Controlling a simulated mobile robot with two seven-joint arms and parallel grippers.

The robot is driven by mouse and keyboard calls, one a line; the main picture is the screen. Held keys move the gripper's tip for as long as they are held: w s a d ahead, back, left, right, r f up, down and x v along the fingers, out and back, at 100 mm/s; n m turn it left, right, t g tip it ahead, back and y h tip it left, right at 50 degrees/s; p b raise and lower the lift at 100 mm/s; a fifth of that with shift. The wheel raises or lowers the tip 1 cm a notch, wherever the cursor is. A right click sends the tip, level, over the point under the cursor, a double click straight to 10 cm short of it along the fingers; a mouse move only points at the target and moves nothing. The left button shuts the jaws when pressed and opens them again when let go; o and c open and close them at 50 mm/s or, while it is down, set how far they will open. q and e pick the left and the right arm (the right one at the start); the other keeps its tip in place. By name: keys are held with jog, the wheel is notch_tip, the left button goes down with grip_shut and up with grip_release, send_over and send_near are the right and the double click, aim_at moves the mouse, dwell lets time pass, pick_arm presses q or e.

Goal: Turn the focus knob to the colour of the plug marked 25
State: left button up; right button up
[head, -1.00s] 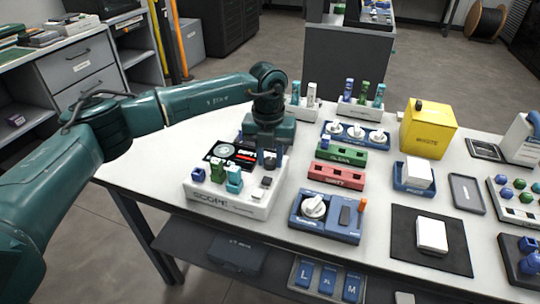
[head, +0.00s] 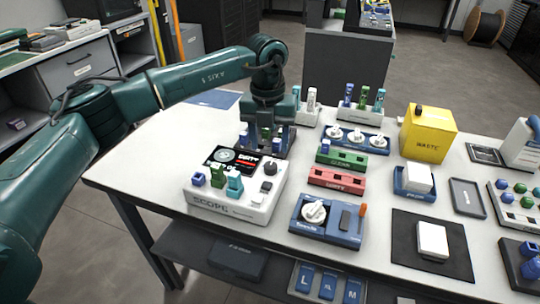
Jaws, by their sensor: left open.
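My left gripper (head: 264,143) is open, pointing down behind the scope, apart from the knob. My right gripper is out of view.
Right of the scope are a red "DIRTY" rack (head: 337,181), a green rack (head: 350,161) and a blue device with a white dial (head: 314,211). A blue tray (head: 376,140) holds white round pieces. A yellow waste box (head: 428,135) stands farther right. The table's left end is bare.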

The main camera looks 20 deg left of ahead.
aim_at(268, 165)
pick_arm(q)
notch_tip(268, 165, up, 7)
jog(key=shift+s+a+f, duration=0.1)
dwell(0.6)
